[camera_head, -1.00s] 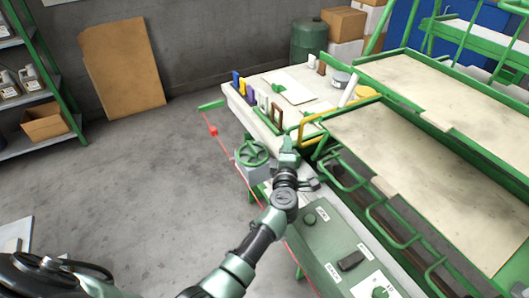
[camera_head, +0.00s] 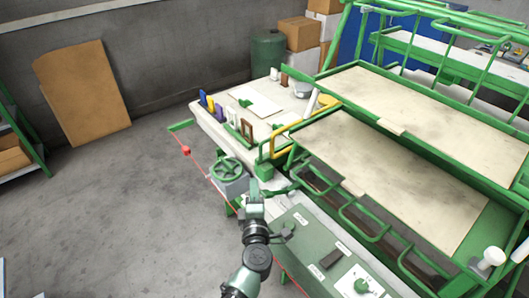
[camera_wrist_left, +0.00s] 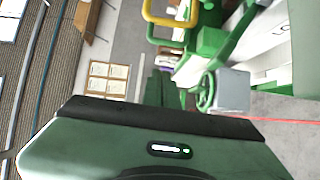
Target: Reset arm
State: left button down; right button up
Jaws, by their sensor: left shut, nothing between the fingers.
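My left arm comes up from the bottom of the head view. Its gripper (camera_head: 254,203) is shut and empty, just right of the green handwheel (camera_head: 226,169) and above the edge of the machine bench. The left wrist view looks past my dark green wrist housing toward the handwheel (camera_wrist_left: 205,92) on its grey box and a yellow rail (camera_wrist_left: 172,15). My right gripper is in no view.
A green control box (camera_head: 310,250) with knobs stands right of my left arm. A yellow handle (camera_head: 282,139) and green rails lie beyond it. Beige trays (camera_head: 390,180) fill the right. A red line runs along the bench's left side. The floor (camera_head: 110,210) at left is clear.

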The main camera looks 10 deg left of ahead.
pick_arm(q)
jog(key=s+d+r+m+g+h, duration=0.1)
jog(key=s+d+m+g+h, duration=0.2)
jog(key=s+d+m+h, duration=1.15)
jog(key=s+a+f+m+g+y, duration=0.4)
jog(key=s+a+g, duration=0.1)
jog(key=s+a, duration=0.4)
jog(key=s+a+f+m+g+y, duration=0.3)
jog(key=s+a+m+g+y, duration=0.15)
jog(key=s+a, duration=0.4)
notch_tip(320, 180, down, 27)
jog(key=s+g, duration=0.2)
jog(key=s, duration=0.1)
jog(key=s+a+f+g, duration=0.1)
jog(key=s+a+f, duration=0.2)
jog(key=s+f, duration=1.2)
jog(key=shift+s+f+m, duration=0.4)
jog(key=shift+s, duration=0.3)
